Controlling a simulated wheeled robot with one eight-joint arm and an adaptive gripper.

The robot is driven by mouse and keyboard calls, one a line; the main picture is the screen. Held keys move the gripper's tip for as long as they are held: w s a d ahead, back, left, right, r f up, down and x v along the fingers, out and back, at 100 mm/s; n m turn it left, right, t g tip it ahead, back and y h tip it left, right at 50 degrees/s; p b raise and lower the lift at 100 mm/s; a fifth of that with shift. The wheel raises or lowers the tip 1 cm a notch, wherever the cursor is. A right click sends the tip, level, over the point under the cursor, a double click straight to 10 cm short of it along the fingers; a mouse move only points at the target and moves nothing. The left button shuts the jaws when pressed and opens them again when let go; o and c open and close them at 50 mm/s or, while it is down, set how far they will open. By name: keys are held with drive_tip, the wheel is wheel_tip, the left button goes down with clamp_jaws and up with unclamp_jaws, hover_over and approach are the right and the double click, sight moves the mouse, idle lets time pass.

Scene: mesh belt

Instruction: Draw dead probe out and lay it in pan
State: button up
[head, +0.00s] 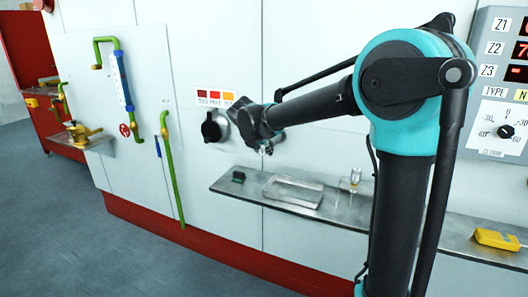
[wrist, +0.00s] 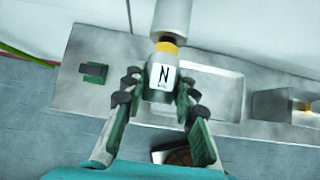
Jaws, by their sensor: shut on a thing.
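The probe (wrist: 162,77) has a pale head marked N and a yellow band, below a silver cylinder (wrist: 172,20) in the wrist view. My gripper (wrist: 160,88) is shut on the probe head, a finger on each side. In the head view my gripper (head: 262,132) is close to the wall, just right of a black round fitting (head: 212,128); the probe is hidden there. I cannot tell how much of the probe sits inside the cylinder. The shallow metal pan (head: 293,191) lies on the shelf below; it also shows in the wrist view (wrist: 225,97), behind the probe.
The metal shelf (head: 235,188) carries a small dark green item (head: 238,177) left of the pan, a small upright clear-and-yellow item (head: 355,177) right of it, and a yellow device (head: 496,239) farther right. A control panel (head: 502,85) is at right. Green pipes (head: 172,165) stand left.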

drive_tip(key=s+a, duration=0.4)
drive_tip(key=s, duration=0.7)
drive_tip(key=shift+s+a+f, duration=0.15)
drive_tip(key=shift+s+f, duration=0.1)
drive_tip(key=shift+s, duration=0.1)
idle(1.6)
